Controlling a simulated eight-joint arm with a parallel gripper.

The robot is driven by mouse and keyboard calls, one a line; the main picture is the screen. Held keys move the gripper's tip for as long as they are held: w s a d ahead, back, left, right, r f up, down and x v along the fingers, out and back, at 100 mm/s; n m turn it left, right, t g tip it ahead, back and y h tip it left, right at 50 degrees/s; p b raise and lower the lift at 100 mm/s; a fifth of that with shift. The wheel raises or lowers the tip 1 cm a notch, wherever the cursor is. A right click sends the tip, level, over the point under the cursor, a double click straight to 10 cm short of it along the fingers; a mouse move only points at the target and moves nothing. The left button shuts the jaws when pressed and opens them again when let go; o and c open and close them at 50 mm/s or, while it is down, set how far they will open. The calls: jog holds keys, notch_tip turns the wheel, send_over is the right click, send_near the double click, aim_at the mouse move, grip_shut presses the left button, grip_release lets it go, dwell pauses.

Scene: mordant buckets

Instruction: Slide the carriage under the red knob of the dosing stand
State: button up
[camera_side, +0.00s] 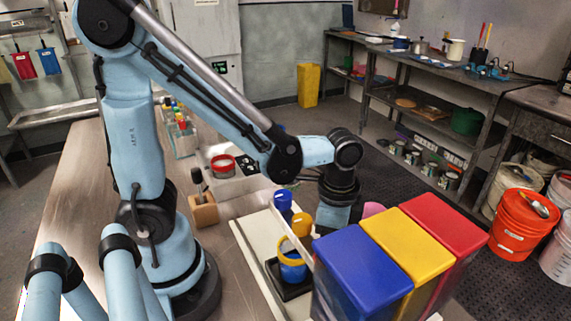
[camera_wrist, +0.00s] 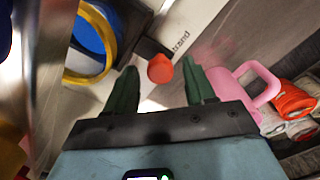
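In the wrist view a round red knob (camera_wrist: 160,69) sits at the end of a dark bar (camera_wrist: 149,48) over a pale surface with dark lettering. My gripper (camera_wrist: 159,72) has its two green fingers apart, one on each side of the knob. Clear gaps show between knob and fingers. The dosing stand's white base (camera_side: 246,230) appears to be the long pale board in the side view. My gripper there points down behind the coloured boxes, its fingertips hidden. The knob is hidden in that view. I cannot make out the carriage's full shape.
A blue bucket (camera_side: 292,272) with a yellow ring stands on a black tray (camera_side: 275,270). Blue, yellow and red boxes (camera_side: 362,268) block the foreground. A pink mug (camera_wrist: 229,83) is close right of my fingers. A wooden block (camera_side: 203,212) stands left of the board.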

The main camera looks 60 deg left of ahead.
grip_shut()
jog(key=shift+d, duration=0.1)
jog(key=shift+d, duration=2.15)
jog(key=shift+o, duration=0.6)
grip_release()
